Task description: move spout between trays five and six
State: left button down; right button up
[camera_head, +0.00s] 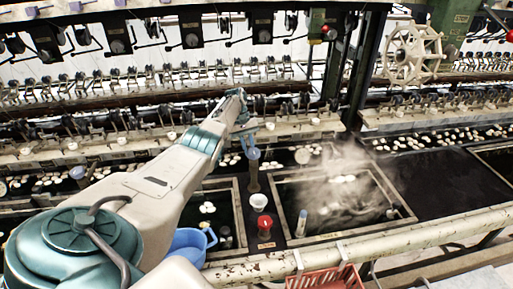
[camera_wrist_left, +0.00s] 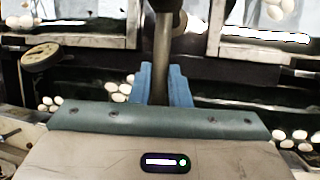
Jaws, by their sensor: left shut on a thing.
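The spout (camera_head: 254,180) is a dark upright pipe above the divider between two trays. My left gripper (camera_head: 250,143) is shut on its upper part. In the left wrist view the two blue fingers (camera_wrist_left: 165,85) close around the dark pipe (camera_wrist_left: 162,45); its far end is out of sight. The left tray (camera_head: 240,220) is partly hidden by my arm and holds dark water with white cocoons. The right tray (camera_head: 405,206) steams and holds a few cocoons. I cannot read which tray numbers these are. My right gripper is not in view.
A white cup (camera_head: 260,200) and a red knob (camera_head: 264,228) stand on the divider, close below the spout. A blue bucket (camera_head: 190,243) and a red crate (camera_head: 325,278) are at the front. Reeling machinery with several spindles fills the back.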

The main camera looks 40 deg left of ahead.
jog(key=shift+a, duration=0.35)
pick_arm(q)
jog(key=c, duration=1.4)
grip_release()
jog(key=shift+o, duration=0.2)
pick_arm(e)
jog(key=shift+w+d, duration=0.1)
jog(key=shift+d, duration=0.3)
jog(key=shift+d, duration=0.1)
pick_arm(q)
jog(key=shift+r, duration=0.15)
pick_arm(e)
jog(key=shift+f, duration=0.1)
